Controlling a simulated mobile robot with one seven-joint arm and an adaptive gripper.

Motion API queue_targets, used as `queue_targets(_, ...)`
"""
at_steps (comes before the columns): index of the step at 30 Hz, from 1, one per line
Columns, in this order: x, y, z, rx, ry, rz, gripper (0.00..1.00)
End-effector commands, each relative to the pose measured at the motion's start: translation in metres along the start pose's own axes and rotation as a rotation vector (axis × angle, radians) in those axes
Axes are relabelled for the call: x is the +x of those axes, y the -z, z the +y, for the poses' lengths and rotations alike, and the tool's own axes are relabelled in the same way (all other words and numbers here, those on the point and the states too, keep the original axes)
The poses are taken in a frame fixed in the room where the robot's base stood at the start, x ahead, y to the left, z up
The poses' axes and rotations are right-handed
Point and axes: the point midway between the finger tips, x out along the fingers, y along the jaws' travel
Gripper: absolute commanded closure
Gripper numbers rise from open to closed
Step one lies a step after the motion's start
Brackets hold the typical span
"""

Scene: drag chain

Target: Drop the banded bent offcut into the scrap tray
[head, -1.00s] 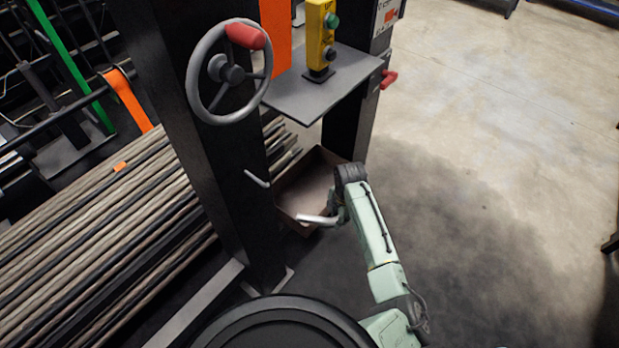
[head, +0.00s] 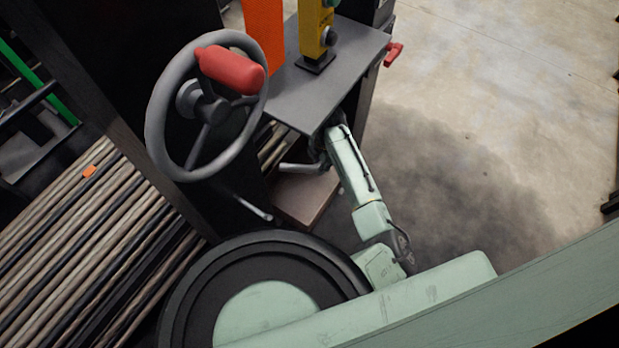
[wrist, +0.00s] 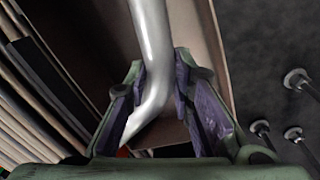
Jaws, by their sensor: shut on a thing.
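The bent offcut (wrist: 154,55) is a silvery tube with a bend in it, held between the purple pads of my gripper (wrist: 163,75) in the wrist view. No band shows on its visible part. In the head view the offcut (head: 300,168) sticks out left of my gripper (head: 322,160), which is partly hidden under the grey shelf. The scrap tray (head: 306,202) is a brown open box on the floor; its brown wall (wrist: 205,35) lies behind the offcut in the wrist view. The offcut appears above the tray; its height cannot be told.
The grey shelf (head: 335,75) with a yellow control box (head: 316,32) overhangs my gripper. A handwheel (head: 208,105) with a red grip stands to the left on a dark post. Stacked bars (head: 85,235) lie at left. Open floor (head: 500,110) is at right.

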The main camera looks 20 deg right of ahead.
Motion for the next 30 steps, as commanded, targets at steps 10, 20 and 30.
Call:
queue_targets(10,0.043,0.0,-0.004,0.0,-0.001,-0.001,1.0)
queue_targets(20,0.044,0.0,-0.004,0.0,-0.001,-0.001,1.0)
queue_targets(30,0.045,0.0,-0.004,0.0,-0.001,0.0,0.56)
